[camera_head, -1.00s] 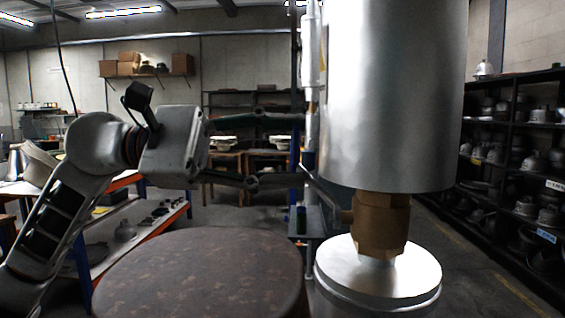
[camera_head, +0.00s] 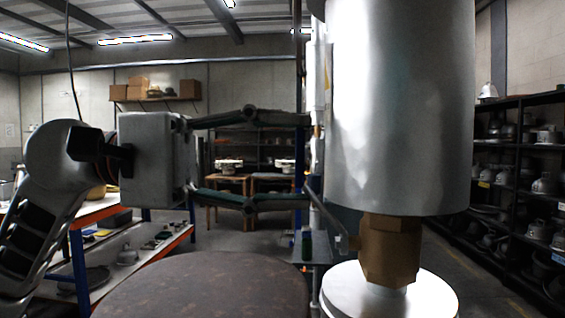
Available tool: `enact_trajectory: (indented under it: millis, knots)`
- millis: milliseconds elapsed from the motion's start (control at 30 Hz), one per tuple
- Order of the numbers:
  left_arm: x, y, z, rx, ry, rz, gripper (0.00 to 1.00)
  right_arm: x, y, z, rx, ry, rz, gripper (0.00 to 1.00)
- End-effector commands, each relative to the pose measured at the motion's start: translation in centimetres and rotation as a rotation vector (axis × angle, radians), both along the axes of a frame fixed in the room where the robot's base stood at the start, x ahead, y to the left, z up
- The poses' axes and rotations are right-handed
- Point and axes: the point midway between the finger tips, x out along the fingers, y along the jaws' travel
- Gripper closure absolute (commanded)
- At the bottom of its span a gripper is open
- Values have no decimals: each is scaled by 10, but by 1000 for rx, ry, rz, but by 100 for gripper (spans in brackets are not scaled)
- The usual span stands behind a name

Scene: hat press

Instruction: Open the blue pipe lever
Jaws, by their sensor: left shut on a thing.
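My left gripper (camera_head: 309,158) reaches in from the left, level, with its two fingers spread one above the other. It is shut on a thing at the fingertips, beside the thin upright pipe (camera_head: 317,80). A narrow dark blue upright bar (camera_head: 298,150) shows at the fingertips and looks like the blue pipe lever. Its ends and the exact contact are hard to make out. My right gripper is not in view.
A large silver cylinder (camera_head: 398,100) with a brass fitting (camera_head: 390,250) stands close at the right of the fingertips, above a round metal cap (camera_head: 430,296). A round brown tabletop (camera_head: 205,288) lies below the gripper. Shelves (camera_head: 505,150) line the right.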

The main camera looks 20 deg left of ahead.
Motion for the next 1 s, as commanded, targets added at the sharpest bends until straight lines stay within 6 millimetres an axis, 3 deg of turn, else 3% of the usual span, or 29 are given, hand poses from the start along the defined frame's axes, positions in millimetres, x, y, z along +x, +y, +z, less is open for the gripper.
enact_trajectory:
  millis: [33, 433, 467, 500, 1000]
  knots:
    - [0, 3, 12, -16, -34, 11, 91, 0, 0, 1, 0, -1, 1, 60]
    - [-1, 2, 12, -15, -42, 10, 91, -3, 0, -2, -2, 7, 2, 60]
    - [-1, 2, 12, -15, -41, 10, 50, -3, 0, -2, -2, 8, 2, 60]
    - [-1, 2, 12, -15, -42, 10, 40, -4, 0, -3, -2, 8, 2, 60]
    - [-1, 0, 5, -8, -23, 3, 40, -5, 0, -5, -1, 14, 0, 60]
